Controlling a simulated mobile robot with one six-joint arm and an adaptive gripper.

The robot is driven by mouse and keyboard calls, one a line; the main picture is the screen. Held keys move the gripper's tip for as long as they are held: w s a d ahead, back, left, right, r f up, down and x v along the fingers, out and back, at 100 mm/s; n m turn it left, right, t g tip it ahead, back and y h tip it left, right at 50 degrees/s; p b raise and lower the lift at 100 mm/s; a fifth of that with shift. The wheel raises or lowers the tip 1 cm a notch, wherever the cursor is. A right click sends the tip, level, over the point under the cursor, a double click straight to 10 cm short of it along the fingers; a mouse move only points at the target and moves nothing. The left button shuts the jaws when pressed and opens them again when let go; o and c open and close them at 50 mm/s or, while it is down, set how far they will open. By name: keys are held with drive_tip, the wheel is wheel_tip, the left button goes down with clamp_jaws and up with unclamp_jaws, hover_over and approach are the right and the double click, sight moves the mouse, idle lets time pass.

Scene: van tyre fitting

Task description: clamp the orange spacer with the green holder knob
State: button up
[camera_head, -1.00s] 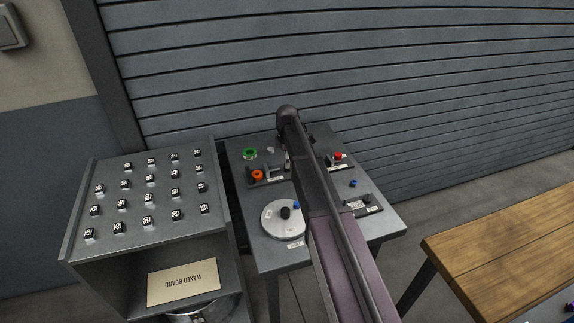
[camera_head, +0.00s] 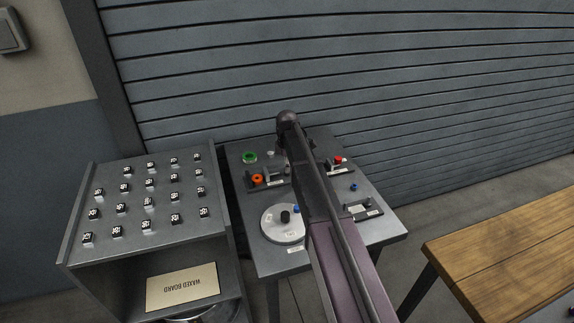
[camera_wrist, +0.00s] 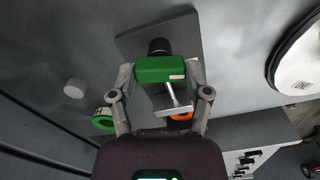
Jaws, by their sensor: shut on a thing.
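The green holder knob (camera_wrist: 158,68) is a green block in the wrist view. My gripper (camera_wrist: 163,78) is shut on it, with one finger at each side. A metal pin shows just below the knob. The orange spacer (camera_wrist: 181,117) is beyond the pin, partly hidden by my right finger and gripper body. In the head view the orange spacer (camera_head: 257,179) is a ring at the left end of a dark holder (camera_head: 278,184). My gripper is mostly hidden behind my arm there. I cannot tell whether the pin touches the spacer.
A green ring (camera_head: 249,157) lies behind the holder, also seen in the wrist view (camera_wrist: 103,118). A round silver disc (camera_head: 277,233) sits at the table's front. A red-topped part (camera_head: 338,160) is at the right. A cabinet with several tagged blocks (camera_head: 150,262) stands left.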

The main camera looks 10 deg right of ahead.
drive_tip(key=shift+m, duration=0.5)
drive_tip(key=m, duration=0.8)
drive_tip(key=shift+s, duration=0.1)
drive_tip(key=shift+m, duration=0.3)
drive_tip(key=o, duration=1.2)
drive_tip(key=shift+c, duration=0.2)
drive_tip(key=shift+n, duration=0.5)
